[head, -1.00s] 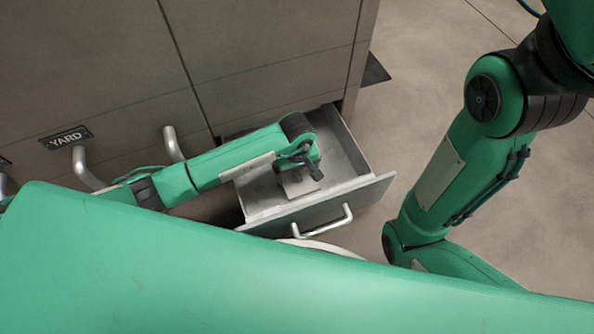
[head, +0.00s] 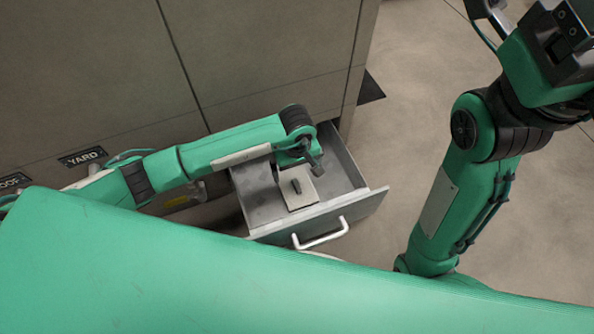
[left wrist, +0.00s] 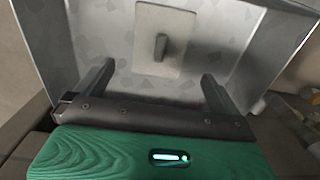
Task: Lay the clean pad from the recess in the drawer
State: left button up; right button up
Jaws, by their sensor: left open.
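The drawer (head: 355,205) stands open below the grey cabinet, its handle facing the front. The pad (head: 306,200), a flat pale square with a short dark grip on top, lies flat on the drawer floor. It also shows in the left wrist view (left wrist: 145,50). My left gripper (head: 313,166) is just above the pad's far edge in the head view. In the left wrist view its two dark fingers (left wrist: 157,76) are wide apart, with nothing between them, and apart from the pad's grip. My right arm is at the right; its gripper is not clearly shown.
The cabinet front (head: 260,60) rises behind the drawer, with labels such as YARD (head: 82,157) at left. Open floor (head: 430,90) lies right of the drawer. My green body covers the lower part of the head view.

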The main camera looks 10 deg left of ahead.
pick_arm(q)
jog(key=shift+r+p, duration=0.35)
jog(key=shift+r, duration=0.75)
